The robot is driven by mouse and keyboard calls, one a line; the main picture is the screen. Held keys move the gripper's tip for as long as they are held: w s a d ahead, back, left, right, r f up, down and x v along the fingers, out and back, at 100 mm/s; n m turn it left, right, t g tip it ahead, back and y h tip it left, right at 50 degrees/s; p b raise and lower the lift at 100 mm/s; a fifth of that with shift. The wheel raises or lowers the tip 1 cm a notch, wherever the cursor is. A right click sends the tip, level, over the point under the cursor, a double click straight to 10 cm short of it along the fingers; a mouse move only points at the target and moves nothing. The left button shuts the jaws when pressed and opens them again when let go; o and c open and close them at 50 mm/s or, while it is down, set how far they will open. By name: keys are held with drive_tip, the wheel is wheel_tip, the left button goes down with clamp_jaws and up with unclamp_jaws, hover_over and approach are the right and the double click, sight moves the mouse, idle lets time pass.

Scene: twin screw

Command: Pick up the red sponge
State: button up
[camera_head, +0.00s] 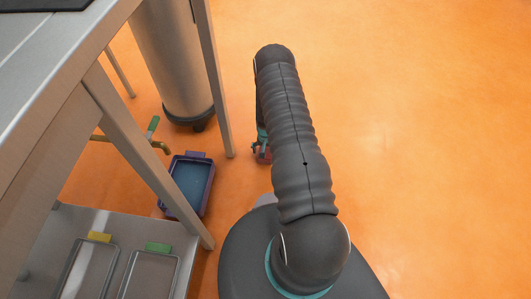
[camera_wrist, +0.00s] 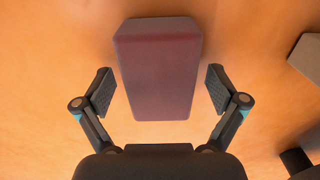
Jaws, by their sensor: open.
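The red sponge (camera_wrist: 158,75) is a dark red block on the orange floor in the wrist view. It lies lengthwise, between and beyond my gripper's fingers. My gripper (camera_wrist: 160,90) is open, with one finger on each side of the sponge. A gap shows between each finger and the sponge's sides. In the head view my gripper (camera_head: 260,147) shows only in part beside my arm, low over the floor. A small red patch of the sponge (camera_head: 263,158) shows under it; my arm hides the rest.
A purple tub (camera_head: 209,183) with bluish contents stands on the floor to the left, by the metal table's leg (camera_head: 215,80). A grey cylinder (camera_head: 170,55) stands behind it. Open floor (camera_head: 430,130) lies to the right.

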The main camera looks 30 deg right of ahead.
sight(266, 149)
drive_tip(key=c, duration=1)
drive_tip(key=shift+c, duration=0.2)
drive_tip(key=shift+w+r, duration=0.1)
drive_tip(key=shift+r, duration=0.55)
wheel_tip(266, 149, up, 2)
drive_tip(key=shift+r, duration=0.25)
drive_tip(key=s+d+r, duration=0.5)
drive_tip(key=d+r, duration=0.2)
drive_tip(key=d, duration=0.3)
drive_tip(key=shift+s+d, duration=0.15)
drive_tip(key=shift+s, duration=0.15)
drive_tip(key=shift+r, duration=0.1)
